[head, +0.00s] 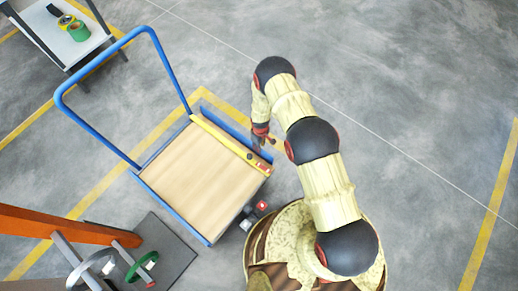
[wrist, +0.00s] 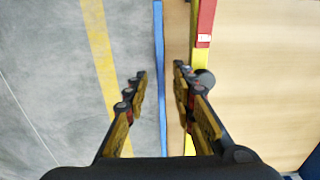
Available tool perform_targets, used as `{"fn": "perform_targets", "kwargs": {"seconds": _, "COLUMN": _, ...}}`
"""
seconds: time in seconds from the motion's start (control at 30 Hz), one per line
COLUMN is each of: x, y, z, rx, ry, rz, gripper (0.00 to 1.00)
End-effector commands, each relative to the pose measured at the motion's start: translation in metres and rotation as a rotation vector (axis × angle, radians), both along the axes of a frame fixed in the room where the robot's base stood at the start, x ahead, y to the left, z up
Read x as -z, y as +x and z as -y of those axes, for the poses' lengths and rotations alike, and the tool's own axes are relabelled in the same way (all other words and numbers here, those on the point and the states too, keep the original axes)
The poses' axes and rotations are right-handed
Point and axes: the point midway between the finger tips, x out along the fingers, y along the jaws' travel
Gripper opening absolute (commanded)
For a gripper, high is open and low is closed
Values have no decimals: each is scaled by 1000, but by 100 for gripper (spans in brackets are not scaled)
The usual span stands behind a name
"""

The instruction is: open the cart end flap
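The cart has a wooden deck (head: 195,178) and a tall blue handle on its left side. A blue end flap (head: 226,117) runs along the deck's upper-right end and looks upright; its top edge (wrist: 159,45) is a thin blue line in the wrist view. Just inside it lies a yellow bar (head: 222,142) with a red part and a dark round knob (wrist: 205,78). My gripper (wrist: 160,74) is open, with one finger on each side of the blue edge. I cannot tell whether a finger touches it. In the head view my gripper (head: 263,136) is at the flap's right part.
A white table (head: 62,46) with green and yellow tape rolls stands at top left. An orange rack (head: 55,226) with a white ring and a green ring stands at lower left, by a dark mat (head: 172,262).

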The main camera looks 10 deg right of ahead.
Motion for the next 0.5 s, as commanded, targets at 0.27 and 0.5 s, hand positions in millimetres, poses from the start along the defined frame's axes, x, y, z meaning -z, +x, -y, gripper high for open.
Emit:
{"fn": "perform_targets", "kwargs": {"seconds": 0.27, "x": 37, "y": -2, "z": 0, "rx": -1, "ry": -1, "rz": -2, "gripper": 26}}
{"fn": "perform_targets", "kwargs": {"seconds": 0.5, "x": 69, "y": -2, "z": 0, "rx": -1, "ry": 0, "rz": -1, "gripper": 26}}
